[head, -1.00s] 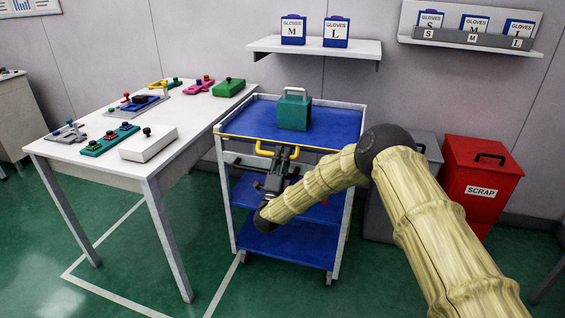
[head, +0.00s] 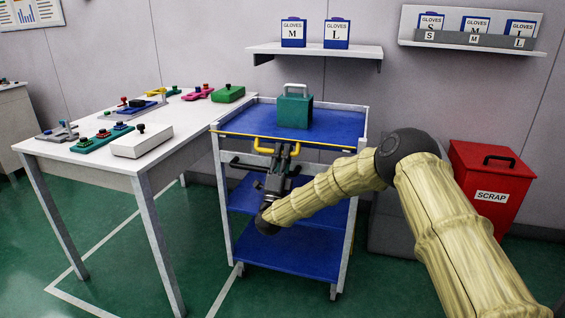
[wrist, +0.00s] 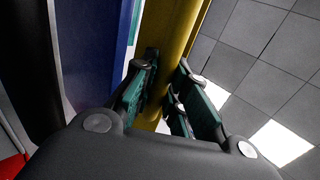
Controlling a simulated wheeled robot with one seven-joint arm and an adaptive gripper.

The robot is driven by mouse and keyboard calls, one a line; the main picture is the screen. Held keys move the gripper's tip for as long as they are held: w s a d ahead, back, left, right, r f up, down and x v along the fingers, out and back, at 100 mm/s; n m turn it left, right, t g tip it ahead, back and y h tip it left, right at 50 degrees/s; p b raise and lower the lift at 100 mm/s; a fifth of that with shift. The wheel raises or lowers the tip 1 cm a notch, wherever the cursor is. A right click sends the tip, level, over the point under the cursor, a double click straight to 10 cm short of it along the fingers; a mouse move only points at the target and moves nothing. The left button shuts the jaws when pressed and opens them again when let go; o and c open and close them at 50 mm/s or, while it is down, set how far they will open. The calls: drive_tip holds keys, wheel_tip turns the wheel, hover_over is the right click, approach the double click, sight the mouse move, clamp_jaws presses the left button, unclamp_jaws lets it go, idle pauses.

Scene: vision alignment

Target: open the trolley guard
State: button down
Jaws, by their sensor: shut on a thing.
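The trolley (head: 345,131) stands in the middle of the head view, with blue shelves and a pale frame. Its guard is a thin yellow bar (head: 330,146) across the front of the top shelf, roughly level. A yellow handle (head: 257,146) hangs from the bar. My gripper (head: 284,149) is at the handle's right part, in front of the trolley. In the wrist view, a yellow bar (wrist: 181,35) runs between the green finger pads of my gripper (wrist: 160,105), which is shut on it. The fingers partly hide the handle.
A teal box (head: 295,110) stands on the trolley's top shelf. A white table (head: 190,135) with several devices is close on the left. A red scrap bin (head: 490,185) stands at the right. A wall shelf (head: 315,50) is behind the trolley.

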drive_tip(key=shift+f+b, duration=0.1)
drive_tip(key=shift+b, duration=0.7)
drive_tip(key=c, duration=1.4)
unclamp_jaws()
drive_tip(key=shift+v, duration=6)
drive_tip(key=shift+w+f, duration=0.15)
drive_tip(key=shift+f, duration=0.1)
